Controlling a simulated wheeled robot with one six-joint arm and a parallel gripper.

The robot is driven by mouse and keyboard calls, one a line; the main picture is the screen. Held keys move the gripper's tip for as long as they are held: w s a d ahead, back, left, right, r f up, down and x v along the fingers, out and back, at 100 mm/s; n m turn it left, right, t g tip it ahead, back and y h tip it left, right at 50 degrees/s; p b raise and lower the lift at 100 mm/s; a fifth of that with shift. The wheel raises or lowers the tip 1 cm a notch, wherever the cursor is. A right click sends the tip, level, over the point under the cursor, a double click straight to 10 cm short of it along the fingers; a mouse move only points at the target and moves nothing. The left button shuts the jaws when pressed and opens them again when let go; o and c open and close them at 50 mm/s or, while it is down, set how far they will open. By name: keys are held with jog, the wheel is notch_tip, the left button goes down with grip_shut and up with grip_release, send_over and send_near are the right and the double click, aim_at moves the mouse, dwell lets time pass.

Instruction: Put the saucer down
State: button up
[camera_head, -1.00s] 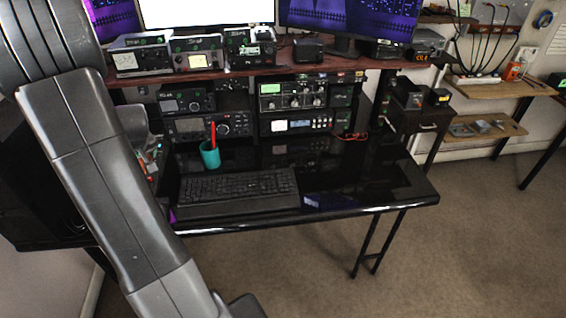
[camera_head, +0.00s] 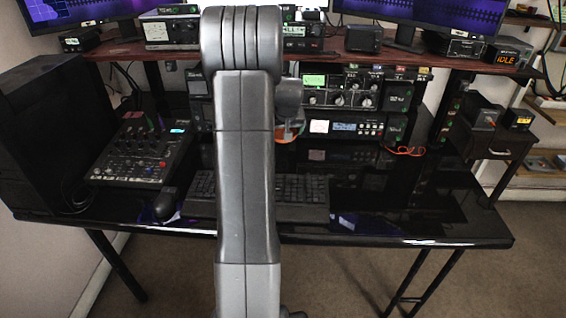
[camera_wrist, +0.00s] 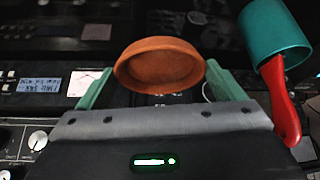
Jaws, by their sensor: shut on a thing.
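The saucer is a round, shallow terracotta-orange dish (camera_wrist: 160,68), and it shows in the wrist view between the pale green fingers of my gripper (camera_wrist: 160,84). My gripper is shut on it. The saucer is tilted toward the wrist camera, and I see into its hollow side. In the head view only an orange sliver of the saucer (camera_head: 287,138) shows beside my arm, in front of the radios. My arm hides most of the gripper there. I cannot tell whether the saucer touches anything below.
A teal cup (camera_wrist: 272,35) with a red-handled item (camera_wrist: 284,105) is close to the right of my gripper. The black desk (camera_head: 440,225) holds a keyboard (camera_head: 300,190), a mixer (camera_head: 140,150) and stacked radios (camera_head: 345,127). Its right front is largely clear.

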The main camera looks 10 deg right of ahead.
aim_at(284, 159)
notch_tip(284, 159, down, 10)
jog(key=shift+d, duration=0.15)
dwell(0.3)
jog(key=shift+f, duration=0.15)
jog(key=o, duration=1)
jog(key=shift+c, duration=0.2)
jog(key=shift+r, duration=0.25)
jog(key=v, duration=1.2)
jog(key=shift+f, duration=0.1)
